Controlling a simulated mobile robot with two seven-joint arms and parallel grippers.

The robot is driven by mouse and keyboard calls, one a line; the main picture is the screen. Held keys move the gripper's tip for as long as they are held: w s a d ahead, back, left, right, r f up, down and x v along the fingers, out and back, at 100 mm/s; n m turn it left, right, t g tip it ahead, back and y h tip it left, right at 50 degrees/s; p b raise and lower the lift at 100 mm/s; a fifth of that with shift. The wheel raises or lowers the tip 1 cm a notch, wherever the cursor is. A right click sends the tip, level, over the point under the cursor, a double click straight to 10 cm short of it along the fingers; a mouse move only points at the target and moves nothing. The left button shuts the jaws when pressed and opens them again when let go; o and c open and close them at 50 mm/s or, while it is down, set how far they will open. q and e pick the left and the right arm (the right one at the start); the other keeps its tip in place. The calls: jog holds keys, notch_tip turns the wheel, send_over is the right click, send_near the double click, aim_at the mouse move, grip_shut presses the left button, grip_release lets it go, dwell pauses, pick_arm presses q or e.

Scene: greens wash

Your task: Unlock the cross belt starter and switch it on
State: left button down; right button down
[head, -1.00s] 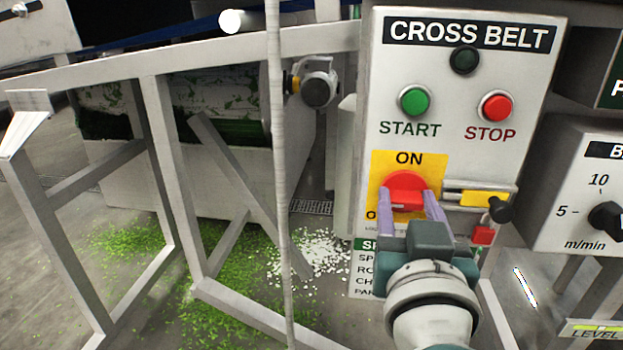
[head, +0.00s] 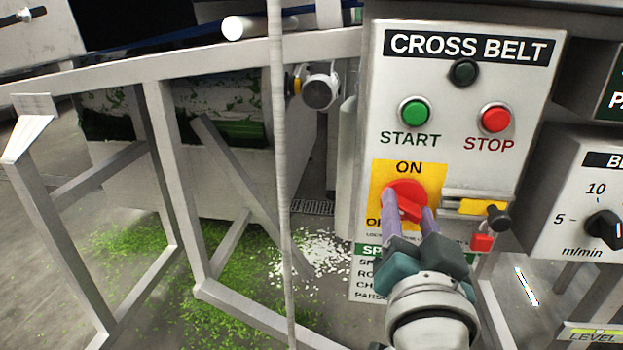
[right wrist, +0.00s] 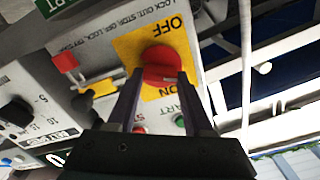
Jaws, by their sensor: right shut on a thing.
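The CROSS BELT starter box (head: 375,130) fills the right of the head view. Its red rotary switch (head: 405,188) sits on a yellow plate marked ON at the top and OFF at the lower left. My right gripper (head: 409,205) is shut on the red switch, one finger on each side; the right wrist view (right wrist: 160,75) shows this too. The switch grip is tilted in the head view. Beside the plate is a metal slide with a yellow strip (head: 475,207) and a black knob (head: 497,217) at its right end. The lamp (head: 464,72) looks dark. My left gripper is not in view.
A green START button (head: 414,112) and a red STOP button (head: 495,118) are above the switch. A small red block (head: 482,242) is below the slide. A speed dial box (head: 575,220) stands close on the right. Metal frame legs and spilled greens are at left.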

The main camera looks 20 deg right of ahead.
jog(key=m, duration=0.2)
jog(key=shift+m, duration=0.4)
jog(key=m, duration=0.3)
jog(key=shift+d+f+m, duration=0.1)
jog(key=shift+f+m, duration=0.05)
jog(key=shift+m, duration=0.15)
jog(key=m+b, duration=0.1)
jog(key=m, duration=0.4)
jog(key=shift+s+f, duration=0.1)
jog(key=shift+m, duration=0.7)
jog(key=shift+c, duration=1.5)
grip_release()
